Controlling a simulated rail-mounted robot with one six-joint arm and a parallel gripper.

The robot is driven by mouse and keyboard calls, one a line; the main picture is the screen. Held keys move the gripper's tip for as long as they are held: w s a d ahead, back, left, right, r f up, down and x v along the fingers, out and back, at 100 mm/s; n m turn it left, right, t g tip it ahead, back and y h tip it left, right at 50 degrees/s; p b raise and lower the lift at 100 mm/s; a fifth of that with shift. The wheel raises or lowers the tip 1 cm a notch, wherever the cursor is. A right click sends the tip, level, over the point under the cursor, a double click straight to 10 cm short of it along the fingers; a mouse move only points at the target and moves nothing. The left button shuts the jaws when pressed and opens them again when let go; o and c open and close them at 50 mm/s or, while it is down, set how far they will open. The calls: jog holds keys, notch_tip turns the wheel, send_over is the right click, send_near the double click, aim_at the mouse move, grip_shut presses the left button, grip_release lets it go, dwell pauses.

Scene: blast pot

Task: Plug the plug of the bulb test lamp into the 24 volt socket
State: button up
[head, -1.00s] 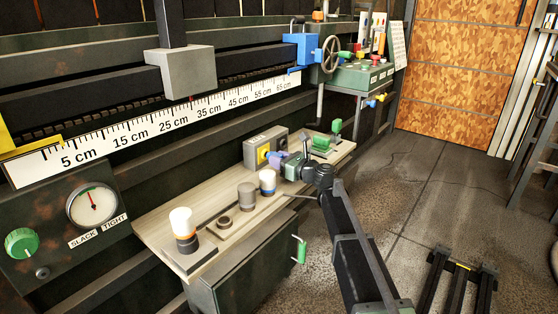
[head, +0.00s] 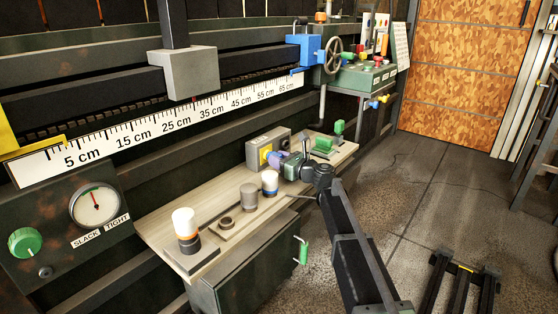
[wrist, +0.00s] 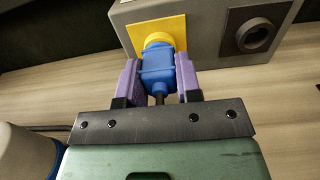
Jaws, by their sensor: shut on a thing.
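My gripper (wrist: 158,82) has its purple fingers shut on a blue plug (wrist: 157,68), with a dark cable running back from it. The plug points at the yellow-plated socket (wrist: 140,32) on a grey socket box (wrist: 205,12). Its front end overlaps the round yellow socket opening; I cannot tell how deep it sits. In the head view my gripper (head: 277,159) is right in front of the box. The test lamp, with a white bulb (head: 185,222) and an orange band, stands upright on a grey base at the bench's near left end. No voltage label is readable.
A second, dark socket (wrist: 252,36) is on the box's right. A grey cylinder (head: 249,197) and a white-and-blue one (head: 270,184) stand on the bench (head: 155,232) beside my gripper. A green-handled device (head: 337,138) is behind to the right.

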jog(key=shift+w+a, duration=0.15)
jog(key=shift+a, duration=0.05)
jog(key=o, duration=1)
